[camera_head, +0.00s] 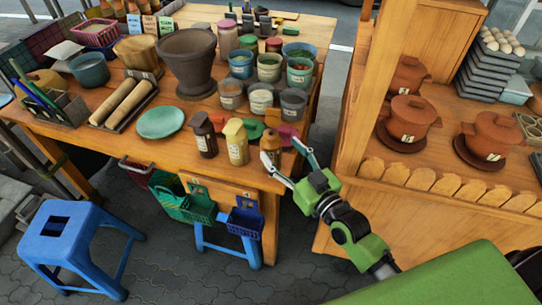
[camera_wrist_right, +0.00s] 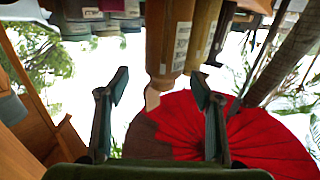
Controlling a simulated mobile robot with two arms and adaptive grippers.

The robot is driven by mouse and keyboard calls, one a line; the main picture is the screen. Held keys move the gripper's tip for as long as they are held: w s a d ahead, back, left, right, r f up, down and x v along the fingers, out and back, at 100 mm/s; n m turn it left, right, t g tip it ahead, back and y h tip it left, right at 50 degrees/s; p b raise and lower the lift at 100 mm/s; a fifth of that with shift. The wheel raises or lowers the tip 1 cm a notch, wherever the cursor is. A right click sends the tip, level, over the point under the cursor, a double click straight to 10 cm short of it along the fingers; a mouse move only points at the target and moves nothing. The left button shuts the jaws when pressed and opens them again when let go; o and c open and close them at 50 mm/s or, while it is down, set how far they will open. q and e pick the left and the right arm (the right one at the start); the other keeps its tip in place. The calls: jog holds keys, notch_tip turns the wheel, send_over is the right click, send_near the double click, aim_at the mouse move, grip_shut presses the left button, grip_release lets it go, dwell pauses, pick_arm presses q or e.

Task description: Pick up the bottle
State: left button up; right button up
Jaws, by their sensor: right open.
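Three bottles stand upright in a row at the table's front edge: a dark brown bottle (camera_head: 203,137), a yellow bottle (camera_head: 237,144) and an amber-brown bottle (camera_head: 271,149). The task does not say which bottle is meant. My right gripper (camera_head: 280,160) is open and empty, its two fingers on either side of the amber-brown bottle in the head view. In the right wrist view, which looks upside down, this labelled bottle (camera_wrist_right: 170,40) hangs between and beyond the open fingertips (camera_wrist_right: 160,82). I cannot tell whether a finger touches it. My left gripper is not in view.
The wooden table (camera_head: 120,160) holds a green plate (camera_head: 160,122), cups, jars and a large clay pot (camera_head: 187,60). Small coloured dishes lie close behind the bottles. A wooden shelf unit (camera_head: 440,180) with terracotta pots stands right. A blue stool (camera_head: 70,235) stands front left.

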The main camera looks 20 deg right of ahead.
aim_at(277, 152)
jog(key=w+b, duration=0.1)
jog(key=w+a+f+b, duration=0.1)
jog(key=w+b, duration=0.1)
jog(key=w, duration=0.1)
jog(key=shift+a+f, duration=0.3)
jog(key=shift+f, duration=0.05)
jog(key=shift+w+a, duration=0.15)
jog(key=shift+w, duration=0.3)
jog(key=shift+r, duration=0.1)
jog(key=c, duration=1.3)
jog(key=shift+r, duration=0.1)
